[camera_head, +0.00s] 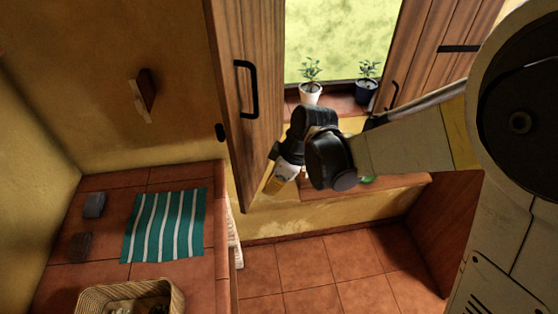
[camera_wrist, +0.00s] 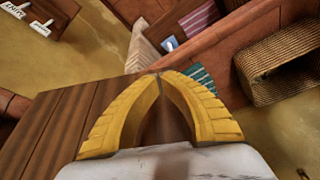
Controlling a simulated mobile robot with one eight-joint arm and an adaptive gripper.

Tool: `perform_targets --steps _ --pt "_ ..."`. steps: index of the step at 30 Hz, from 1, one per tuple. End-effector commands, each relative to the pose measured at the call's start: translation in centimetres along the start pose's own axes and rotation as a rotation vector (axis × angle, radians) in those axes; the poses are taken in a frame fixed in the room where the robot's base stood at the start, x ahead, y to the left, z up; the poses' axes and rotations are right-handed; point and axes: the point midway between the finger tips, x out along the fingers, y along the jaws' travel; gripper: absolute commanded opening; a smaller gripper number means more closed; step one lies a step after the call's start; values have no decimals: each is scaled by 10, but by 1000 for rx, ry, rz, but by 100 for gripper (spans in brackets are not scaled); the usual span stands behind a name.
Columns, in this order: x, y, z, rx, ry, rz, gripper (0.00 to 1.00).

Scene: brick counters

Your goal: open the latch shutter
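A left wooden shutter (camera_head: 250,40) with a black bar handle (camera_head: 247,90) stands swung out beside the window. A right wooden shutter (camera_head: 425,55) is also swung away from the opening, partly hidden by my arm. It has a black bar (camera_head: 458,48) and a small curved handle (camera_head: 394,95). My gripper (camera_head: 271,188) is by the lower right edge of the left shutter. In the wrist view its yellow fingers (camera_wrist: 158,76) meet at their tips, with brown wood behind them and no object clearly held. Contact with the shutter cannot be told.
Potted plants (camera_head: 310,92) (camera_head: 367,90) stand on the window sill. A tiled counter (camera_head: 60,285) at left holds a striped green cloth (camera_head: 165,226), a wicker basket (camera_head: 90,300) and a grey block (camera_head: 94,204). The tiled floor (camera_head: 310,270) below is clear.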

Motion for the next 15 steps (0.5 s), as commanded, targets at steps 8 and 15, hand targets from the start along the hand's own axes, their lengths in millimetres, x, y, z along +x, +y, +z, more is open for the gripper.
perform_targets --steps 8,15 --pt "15 0 -32 -1 0 1 0" --pt "17 0 -38 1 0 1 0"
